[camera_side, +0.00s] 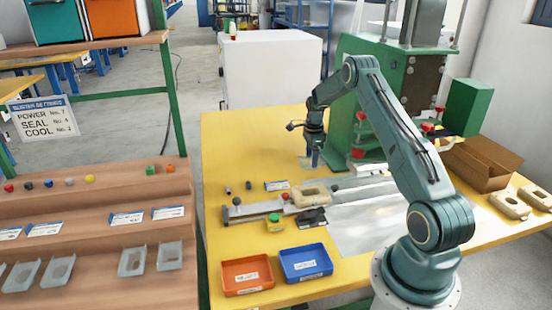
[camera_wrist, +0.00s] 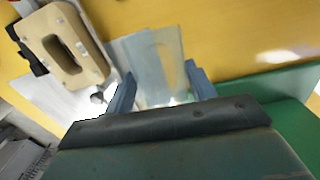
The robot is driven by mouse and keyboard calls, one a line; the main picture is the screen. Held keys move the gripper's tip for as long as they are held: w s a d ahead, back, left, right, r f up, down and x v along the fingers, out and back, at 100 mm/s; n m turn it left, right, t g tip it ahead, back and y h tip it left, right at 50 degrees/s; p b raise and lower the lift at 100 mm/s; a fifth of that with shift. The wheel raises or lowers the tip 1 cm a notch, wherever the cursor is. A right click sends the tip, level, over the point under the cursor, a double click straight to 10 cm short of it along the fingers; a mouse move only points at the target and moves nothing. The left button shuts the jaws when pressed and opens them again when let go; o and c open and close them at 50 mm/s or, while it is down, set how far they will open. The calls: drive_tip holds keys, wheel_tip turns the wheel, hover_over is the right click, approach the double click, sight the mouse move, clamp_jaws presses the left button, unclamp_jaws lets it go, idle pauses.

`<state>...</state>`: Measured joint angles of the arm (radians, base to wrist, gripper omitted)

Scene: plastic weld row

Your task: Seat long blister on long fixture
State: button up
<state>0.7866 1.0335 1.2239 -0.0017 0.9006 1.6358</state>
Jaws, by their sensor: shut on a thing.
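My gripper (camera_side: 312,160) is above the yellow table near the green press, fingers pointing down. In the wrist view its two blue fingers (camera_wrist: 160,88) are shut on a clear, pale grey blister (camera_wrist: 148,62). The blister also shows faintly below the fingers in the side view (camera_side: 307,162); its exact shape is hard to make out. A beige fixture (camera_side: 312,187) with an oblong opening sits on the metal rail, below the gripper. In the wrist view this fixture (camera_wrist: 93,65) is at upper left, apart from the blister. Its opening looks empty.
An orange tray (camera_side: 247,290) and a blue tray (camera_side: 306,279) stand at the table's front. The green press (camera_side: 345,115) rises behind my gripper. Two more beige fixtures (camera_side: 511,204) and a cardboard box (camera_side: 481,183) are at right. Several clear blisters (camera_side: 132,261) lie on the left bench.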

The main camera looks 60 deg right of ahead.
drive_tip(key=shift+s+a+r, duration=0.1)
drive_tip(key=shift+a+r, duration=0.15)
drive_tip(key=shift+a, duration=0.3)
drive_tip(key=s+a+r, duration=0.1)
drive_tip(key=s+a, duration=0.2)
drive_tip(key=a, duration=0.3)
drive_tip(key=s+a+r, duration=0.2)
drive_tip(key=s+a, duration=0.1)
drive_tip(key=a, duration=0.3)
drive_tip(key=shift+a+r+n, duration=0.15)
drive_tip(key=shift+r+n, duration=0.15)
drive_tip(key=shift+n, duration=0.1)
drive_tip(key=shift+f, duration=0.15)
drive_tip(key=shift+f, duration=1.6)
drive_tip(key=shift+f, duration=1.4)
idle(0.4)
drive_tip(key=o, duration=0.9)
drive_tip(key=c, duration=0.5)
